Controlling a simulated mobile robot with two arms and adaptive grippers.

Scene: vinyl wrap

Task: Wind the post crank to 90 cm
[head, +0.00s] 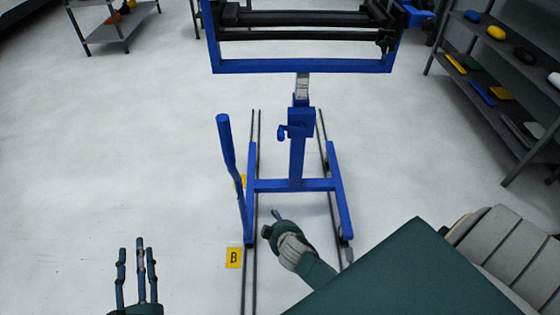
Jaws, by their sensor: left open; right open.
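The post crank (283,131) is a small blue handle on the left side of the sleeve around the blue stand's post (297,158). A pale grey length of post (302,86), possibly a scale, shows above the sleeve; no figures are legible. My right gripper (271,223) is open and empty, below the stand's crossbar and in front of the crank, clear of it in the picture. My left gripper (137,262) is open and empty at the lower left, fingers pointing up, well away from the stand.
The stand's blue base (292,185) sits over dark floor rails (256,285). A tall blue push bar (229,150) rises at its left. A yellow B marker (233,258) lies by the rail. A blue frame (300,66) holds dark rollers above. Shelves (505,75) stand right. Left floor is clear.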

